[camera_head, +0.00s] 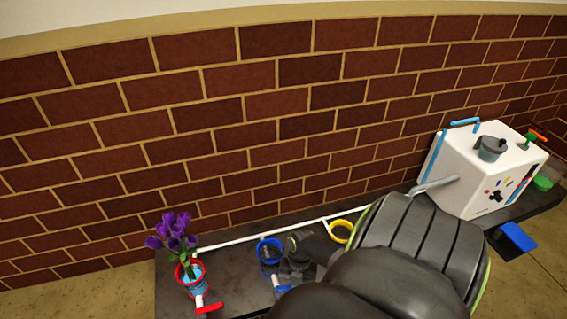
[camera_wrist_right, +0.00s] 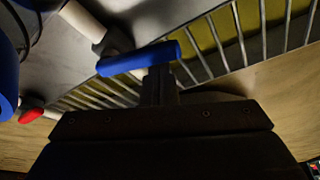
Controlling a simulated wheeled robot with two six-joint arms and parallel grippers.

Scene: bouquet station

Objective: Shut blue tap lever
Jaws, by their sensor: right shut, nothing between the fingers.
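The blue tap lever (camera_head: 284,288) shows in the head view at the front of the dark counter, just below the blue-rimmed holder (camera_head: 269,250). It lies roughly crosswise to its pale tap. In the right wrist view the blue lever (camera_wrist_right: 138,60) is a short bar lying nearly level, tilted slightly up to the right. My right gripper (camera_wrist_right: 159,84) is shut and empty, its fingertips right at the lever's near side. I cannot tell if they touch. In the head view my right arm covers part of the counter beside the lever. My left gripper is not in view.
A red-rimmed holder (camera_head: 187,271) with purple flowers (camera_head: 172,232) and a red lever (camera_head: 209,308) stands at left. A yellow ring (camera_head: 341,231) and white pipe (camera_head: 262,235) lie behind. A white box (camera_head: 478,170) stands right. A metal grate (camera_wrist_right: 215,45) lies near the gripper.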

